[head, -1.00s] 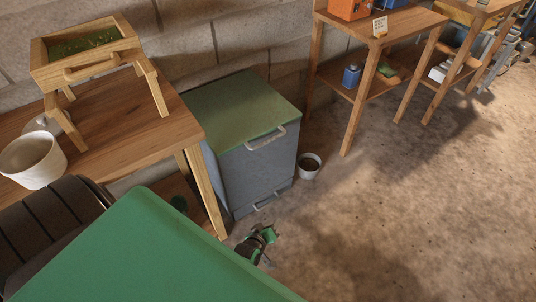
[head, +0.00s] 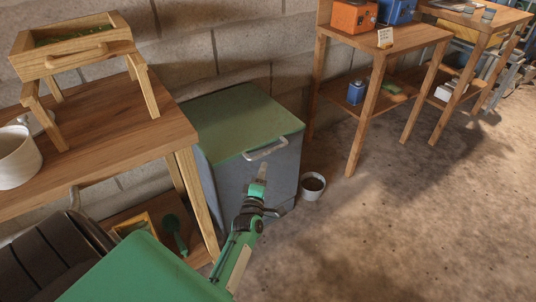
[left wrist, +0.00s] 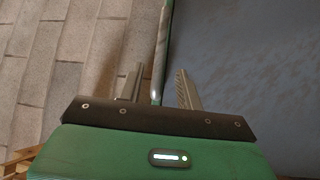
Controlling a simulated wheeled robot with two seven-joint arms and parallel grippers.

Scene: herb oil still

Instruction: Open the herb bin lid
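The herb bin (head: 230,180) is a grey box with a green lid (head: 235,115) lying flat and closed on top. A pale metal handle (head: 265,150) is on the lid's front edge. My left gripper (head: 260,178) is in front of the bin, just below the handle. In the left wrist view, my left gripper's fingers (left wrist: 160,88) are apart, and the pale handle (left wrist: 161,45) shows edge-on between them. I cannot tell whether they touch it. The bin's bluish-grey front (left wrist: 250,75) fills the right of that view. My right gripper is out of view.
A wooden table (head: 110,135) with a wooden herb tray stand (head: 75,60) and a white pot (head: 15,158) is left of the bin. A small white bucket (head: 312,187) stands on the floor right of it. Wooden shelves (head: 365,115) stand farther right. The floor at right is clear.

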